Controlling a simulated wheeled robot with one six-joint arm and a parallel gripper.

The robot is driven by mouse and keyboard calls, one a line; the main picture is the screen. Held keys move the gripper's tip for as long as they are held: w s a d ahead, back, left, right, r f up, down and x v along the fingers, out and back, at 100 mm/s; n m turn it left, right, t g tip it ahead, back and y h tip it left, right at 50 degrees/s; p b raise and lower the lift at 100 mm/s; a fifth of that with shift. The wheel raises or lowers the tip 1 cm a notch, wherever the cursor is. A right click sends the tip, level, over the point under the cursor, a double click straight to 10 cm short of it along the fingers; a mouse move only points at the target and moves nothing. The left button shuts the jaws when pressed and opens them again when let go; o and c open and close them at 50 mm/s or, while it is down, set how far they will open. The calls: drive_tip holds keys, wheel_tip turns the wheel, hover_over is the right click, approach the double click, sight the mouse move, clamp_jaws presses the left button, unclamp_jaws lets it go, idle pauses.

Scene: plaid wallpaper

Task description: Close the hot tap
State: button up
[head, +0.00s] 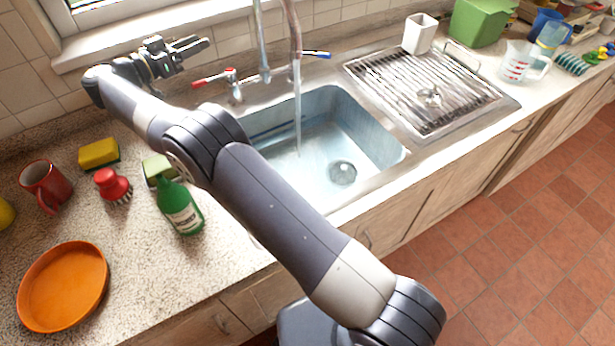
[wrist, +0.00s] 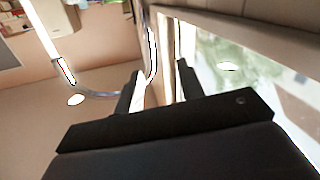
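The hot tap (head: 213,78) has a red lever pointing left from its metal body at the back of the sink. The cold tap (head: 316,54) has a blue lever pointing right. Water (head: 298,115) runs from the spout (head: 293,30) into the sink basin (head: 330,135). My gripper (head: 197,45) is near the window sill, up and to the left of the red lever in the picture and apart from it. In the wrist view its two dark fingers (wrist: 157,82) stand apart with nothing held. A curved metal pipe shows beyond them; the red lever is not clear there.
A window and sill (head: 150,40) lie close behind my gripper. A green bottle (head: 180,207), red brush (head: 112,186), yellow sponge (head: 99,153), red mug (head: 45,185) and orange plate (head: 63,287) stand on the left counter. A drying rack (head: 425,85) is right of the basin.

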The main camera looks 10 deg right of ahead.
drive_tip(key=shift+w+r, duration=0.1)
drive_tip(key=c, duration=0.4)
drive_tip(key=w+a+r+t+y, duration=0.1)
drive_tip(key=w+r+t, duration=0.1)
drive_tip(key=w+r+n+t, duration=0.1)
drive_tip(key=w+r+t, duration=0.1)
drive_tip(key=w+a+r+t+y, duration=0.1)
drive_tip(key=r+t, duration=0.1)
drive_tip(key=shift+w+a+n+y+p, duration=0.3)
drive_tip(key=shift+w+n+p, duration=0.1)
clamp_jaws()
drive_tip(key=w+a+r+n+t+y+p, duration=0.1)
drive_tip(key=w+a+r+n+y, duration=0.25)
drive_tip(key=a+n+y, duration=0.55)
drive_tip(key=w+a+r+n+t+y+p, duration=0.15)
drive_tip(key=a+r+n+y, duration=0.35)
drive_tip(key=y, duration=0.7)
drive_tip(key=g+h+p, duration=0.2)
drive_tip(key=g+h, duration=0.5)
drive_tip(key=g, duration=0.8)
hover_over(215, 80)
drive_tip(key=a, duration=0.5)
wheel_tip(215, 80, down, 12)
wheel_tip(215, 80, down, 10)
drive_tip(key=p, duration=0.1)
drive_tip(key=shift+d+m+p, duration=0.35)
drive_tip(key=shift+d+m, duration=0.05)
